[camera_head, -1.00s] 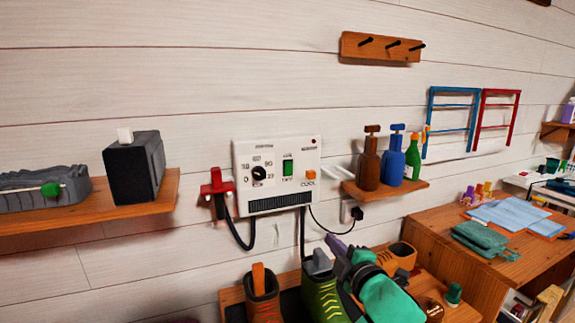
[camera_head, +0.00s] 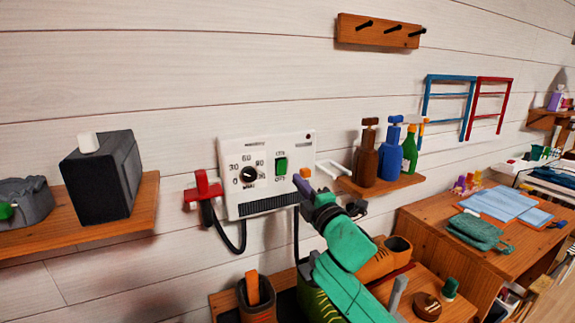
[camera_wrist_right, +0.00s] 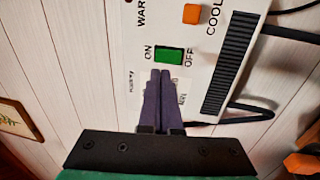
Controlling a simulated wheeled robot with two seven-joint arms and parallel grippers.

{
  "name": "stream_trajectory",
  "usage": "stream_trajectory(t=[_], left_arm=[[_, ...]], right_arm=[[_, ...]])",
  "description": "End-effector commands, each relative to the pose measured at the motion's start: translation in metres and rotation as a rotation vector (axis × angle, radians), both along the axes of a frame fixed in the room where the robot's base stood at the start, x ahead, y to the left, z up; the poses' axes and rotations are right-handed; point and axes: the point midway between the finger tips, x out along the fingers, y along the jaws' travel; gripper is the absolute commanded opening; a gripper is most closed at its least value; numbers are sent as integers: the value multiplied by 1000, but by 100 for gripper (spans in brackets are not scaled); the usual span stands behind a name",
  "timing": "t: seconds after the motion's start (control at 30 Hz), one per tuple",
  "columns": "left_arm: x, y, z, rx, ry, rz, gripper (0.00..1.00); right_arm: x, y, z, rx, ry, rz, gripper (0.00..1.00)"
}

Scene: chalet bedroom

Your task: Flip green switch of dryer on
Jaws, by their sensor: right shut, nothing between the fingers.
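The white dryer panel (camera_head: 262,150) is fixed to the plank wall. It bears a round black dial (camera_head: 248,175), an orange COOL button (camera_head: 306,172) and the green switch (camera_head: 281,166). In the right wrist view the green switch (camera_wrist_right: 174,55) lies between the ON and OFF marks. My right gripper (camera_head: 303,184) is near the panel's lower right corner in the head view. Its purple fingers (camera_wrist_right: 161,75) are shut and empty, with tips just short of the green switch in the wrist view; I cannot tell whether they touch. My left gripper is not in view.
A red holder (camera_head: 203,189) with a black hose is left of the panel. A shelf (camera_head: 385,187) with several bottles is at right. A speaker (camera_head: 103,177) sits on the left shelf.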

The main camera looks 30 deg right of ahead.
Motion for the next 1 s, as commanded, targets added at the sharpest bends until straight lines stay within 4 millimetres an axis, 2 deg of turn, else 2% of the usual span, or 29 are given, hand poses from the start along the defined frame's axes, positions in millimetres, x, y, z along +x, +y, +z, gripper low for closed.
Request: stream_trajectory(t=[0.03,0.2,0.4,0.77,0.9,1.0], left_arm=[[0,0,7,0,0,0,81],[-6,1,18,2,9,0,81],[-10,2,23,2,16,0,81],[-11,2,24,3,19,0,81],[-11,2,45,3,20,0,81],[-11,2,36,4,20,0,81]], right_arm=[[11,0,6,3,-1,0,0],[46,-2,11,5,-1,0,0],[69,-4,11,2,1,0,0],[72,-4,11,1,2,1,0],[75,-4,20,1,34,2,0],[75,-3,11,4,35,2,0]])
